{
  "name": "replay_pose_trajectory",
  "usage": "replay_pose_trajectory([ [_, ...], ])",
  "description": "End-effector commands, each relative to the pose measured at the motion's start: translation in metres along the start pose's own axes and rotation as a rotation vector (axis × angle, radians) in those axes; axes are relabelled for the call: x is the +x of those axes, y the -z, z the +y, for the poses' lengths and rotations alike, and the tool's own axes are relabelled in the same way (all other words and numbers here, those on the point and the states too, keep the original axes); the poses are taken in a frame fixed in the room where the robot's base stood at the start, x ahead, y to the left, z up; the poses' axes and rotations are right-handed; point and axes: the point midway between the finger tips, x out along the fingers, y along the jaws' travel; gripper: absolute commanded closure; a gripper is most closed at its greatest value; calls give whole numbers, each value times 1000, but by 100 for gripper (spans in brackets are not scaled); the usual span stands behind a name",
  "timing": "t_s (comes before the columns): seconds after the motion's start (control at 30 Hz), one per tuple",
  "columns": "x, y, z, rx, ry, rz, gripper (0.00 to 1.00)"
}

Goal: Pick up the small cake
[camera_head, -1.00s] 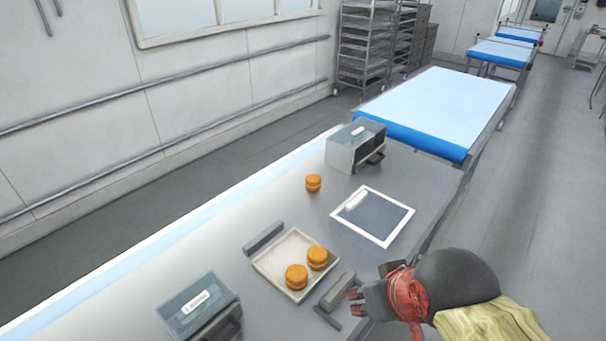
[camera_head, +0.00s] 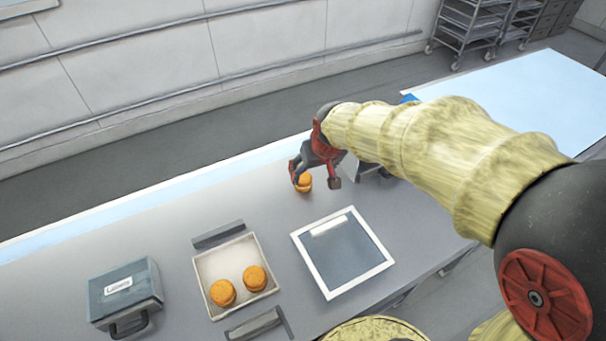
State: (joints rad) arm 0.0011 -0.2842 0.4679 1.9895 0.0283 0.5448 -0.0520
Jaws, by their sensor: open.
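One small round orange-brown cake (camera_head: 305,184) stands alone on the grey table near its far edge. My gripper (camera_head: 316,182) is open, fingers pointing down, right at this cake. Its left finger overlaps part of the cake in the picture; its right finger stands apart to the right. I cannot tell whether a finger touches the cake. Two similar cakes, a left one (camera_head: 223,293) and a right one (camera_head: 255,278), sit in a shallow pale square tray (camera_head: 206,271) nearer to me.
A white-framed dark panel (camera_head: 343,252) lies right of the tray. Grey bars lie behind (camera_head: 218,235) and in front (camera_head: 254,325) of the tray. A grey labelled case (camera_head: 125,291) stands at left. Another grey box is mostly hidden behind my arm. Bare table surrounds the lone cake's left side.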

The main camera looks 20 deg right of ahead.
Motion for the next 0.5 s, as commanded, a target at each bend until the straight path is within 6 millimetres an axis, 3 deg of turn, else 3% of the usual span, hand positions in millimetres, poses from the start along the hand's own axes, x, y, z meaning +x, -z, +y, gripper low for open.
replay_pose_trajectory([
  [0.1,45,19,1,-4,2,-23,32],
  [0.2,75,28,2,-6,2,-27,32],
  [0.3,96,31,2,-8,2,-31,32],
  [0.5,120,31,3,-9,2,-34,32],
])
